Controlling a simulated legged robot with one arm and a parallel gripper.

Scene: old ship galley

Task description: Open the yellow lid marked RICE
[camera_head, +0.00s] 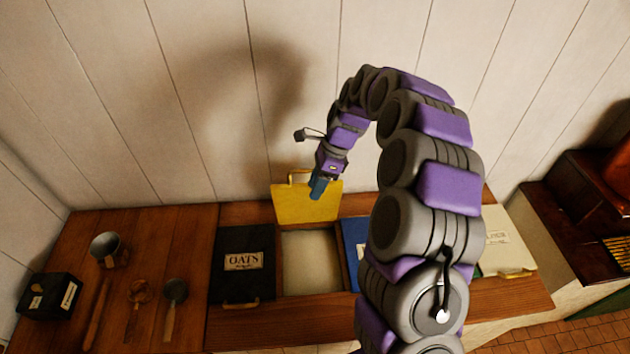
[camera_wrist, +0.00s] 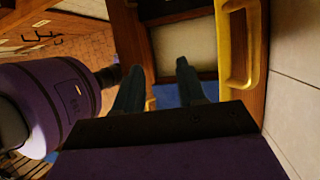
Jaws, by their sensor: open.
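The yellow lid (camera_head: 305,204) stands raised at the back of its bin, close to the wall, with its handle (camera_head: 299,176) at the top. The bin under it (camera_head: 310,260) is uncovered and shows a pale inside. No RICE marking is visible on the side of the lid that I see. My gripper (camera_head: 317,190) is in front of the raised lid, near its upper right part. In the wrist view my gripper (camera_wrist: 158,85) has its two fingers apart with nothing between them, and the lid's yellow handle (camera_wrist: 238,45) is to their right.
A black OATS lid (camera_head: 243,262) is shut on the left. A blue lid (camera_head: 353,245) is on the right, partly behind my arm, with a cream lid (camera_head: 507,242) beyond. A metal cup (camera_head: 106,249), black box (camera_head: 50,296) and several utensils lie on the left counter.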

